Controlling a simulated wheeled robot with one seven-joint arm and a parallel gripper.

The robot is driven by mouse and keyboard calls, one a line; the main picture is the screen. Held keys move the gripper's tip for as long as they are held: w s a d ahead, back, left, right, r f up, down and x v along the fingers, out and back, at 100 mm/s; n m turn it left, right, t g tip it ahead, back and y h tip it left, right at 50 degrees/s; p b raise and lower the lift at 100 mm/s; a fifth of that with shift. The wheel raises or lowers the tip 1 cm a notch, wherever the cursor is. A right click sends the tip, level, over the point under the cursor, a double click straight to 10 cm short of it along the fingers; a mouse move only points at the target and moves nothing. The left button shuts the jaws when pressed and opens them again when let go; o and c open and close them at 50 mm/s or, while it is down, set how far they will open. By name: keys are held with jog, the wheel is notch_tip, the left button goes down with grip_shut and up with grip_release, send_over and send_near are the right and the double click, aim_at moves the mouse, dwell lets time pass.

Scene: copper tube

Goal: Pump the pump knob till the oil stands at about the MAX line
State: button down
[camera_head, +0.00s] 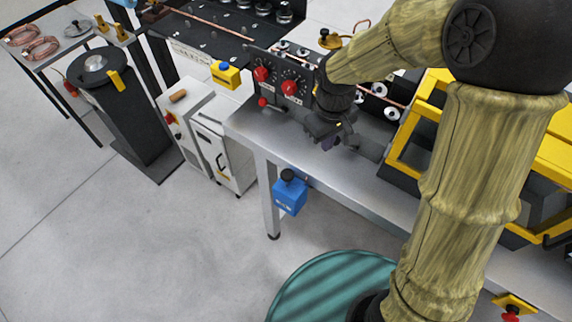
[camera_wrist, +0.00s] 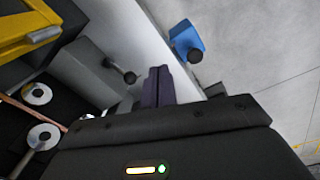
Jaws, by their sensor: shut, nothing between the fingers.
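The pump is a blue box (camera_head: 290,196) at the front edge of the metal bench, below its top. Its black round pump knob (camera_head: 287,175) stands up on top. In the wrist view the blue box (camera_wrist: 184,38) and black knob (camera_wrist: 195,56) are beyond the fingertips, to the upper right. My gripper (camera_head: 329,146) is over the bench, up and right of the knob in the head view, and apart from it. Its dark purple fingers (camera_wrist: 158,72) are together with nothing between them. No oil level or MAX line can be made out in either view.
The bench (camera_head: 249,128) carries a dark panel with red knobs (camera_head: 289,87) behind my gripper. A yellow-framed machine (camera_head: 408,150) stands at the right. A white cabinet (camera_head: 222,150) stands left of the bench. The floor in front of the pump is clear.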

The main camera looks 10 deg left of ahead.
aim_at(286, 173)
jog(key=a+n, duration=0.4)
jog(key=a, duration=0.7)
jog(key=shift+w+f+n+g+h, duration=0.2)
jog(key=shift+f+n+g+h, duration=0.1)
jog(key=shift+f+g, duration=0.15)
jog(key=f+p, duration=0.1)
jog(key=f, duration=0.3)
jog(key=f+p, duration=0.2)
jog(key=f, duration=0.3)
jog(key=d+f+p, duration=0.1)
jog(key=f, duration=0.3)
jog(key=shift+s+f, duration=0.15)
jog(key=shift+f, duration=0.35)
jog(key=shift+f, duration=0.15)
